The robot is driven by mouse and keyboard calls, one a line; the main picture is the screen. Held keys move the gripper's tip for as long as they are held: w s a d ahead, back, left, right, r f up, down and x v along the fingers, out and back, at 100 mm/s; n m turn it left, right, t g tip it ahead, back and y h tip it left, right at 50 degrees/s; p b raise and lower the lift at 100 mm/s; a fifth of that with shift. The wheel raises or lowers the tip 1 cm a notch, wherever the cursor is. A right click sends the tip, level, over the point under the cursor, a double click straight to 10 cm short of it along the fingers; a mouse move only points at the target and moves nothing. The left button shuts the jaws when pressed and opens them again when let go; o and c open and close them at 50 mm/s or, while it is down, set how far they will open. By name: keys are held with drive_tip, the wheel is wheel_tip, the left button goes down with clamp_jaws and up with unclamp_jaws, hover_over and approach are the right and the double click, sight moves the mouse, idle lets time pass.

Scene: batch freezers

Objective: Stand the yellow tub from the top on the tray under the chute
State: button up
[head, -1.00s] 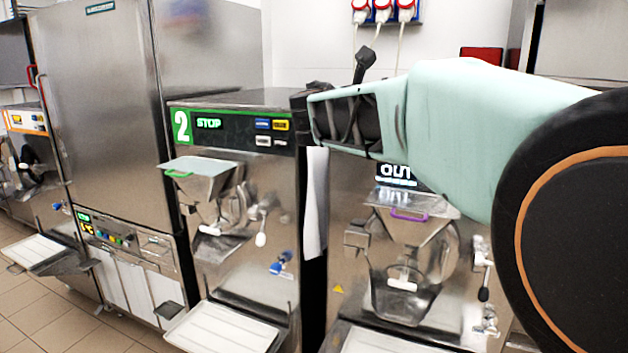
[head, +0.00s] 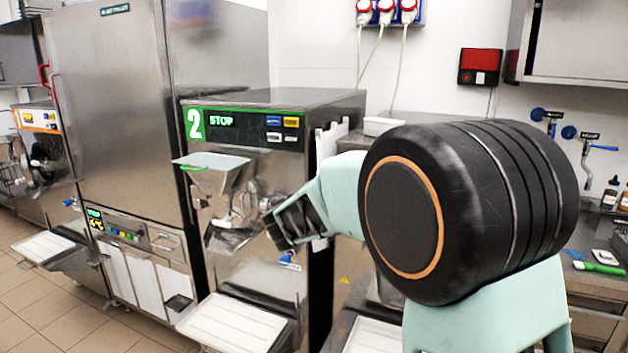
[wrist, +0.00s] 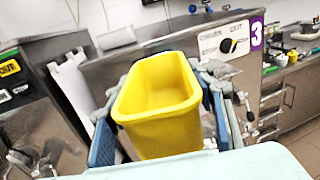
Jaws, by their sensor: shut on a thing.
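The yellow tub (wrist: 160,100) is upright or slightly tilted, open at the top and looks empty in the wrist view. My gripper (wrist: 162,128) is shut on it, with a blue-grey finger on either side. In the head view the tub does not show; my arm hides part of the scene. White trays stand low in front of machine 2 (head: 235,325) and, partly hidden, in front of the machine to its right (head: 370,338). Machine 2's chute (head: 232,232) hangs above its tray. I cannot tell which tray is meant.
Machine 2 (head: 260,120) has a green-edged panel reading STOP. A tall steel cabinet (head: 120,110) stands left of it, and an orange-panelled machine (head: 40,118) farther left. A counter with bottles and a green-handled tool (head: 598,268) is at the right. Tiled floor (head: 50,310) is clear at front left.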

drive_tip(key=s+f+m+g+h, duration=0.1)
drive_tip(key=s+f, duration=0.4)
drive_tip(key=f, duration=0.5)
drive_tip(key=s+d+f+m+g+h, duration=0.1)
drive_tip(key=s+f, duration=0.5)
drive_tip(key=f, duration=0.5)
drive_tip(key=s+f+m+g+h, duration=0.1)
drive_tip(key=s+f, duration=0.5)
drive_tip(key=f, duration=0.4)
drive_tip(key=shift+d+f, duration=0.15)
drive_tip(key=shift+f, duration=0.2)
drive_tip(key=shift+d, duration=0.2)
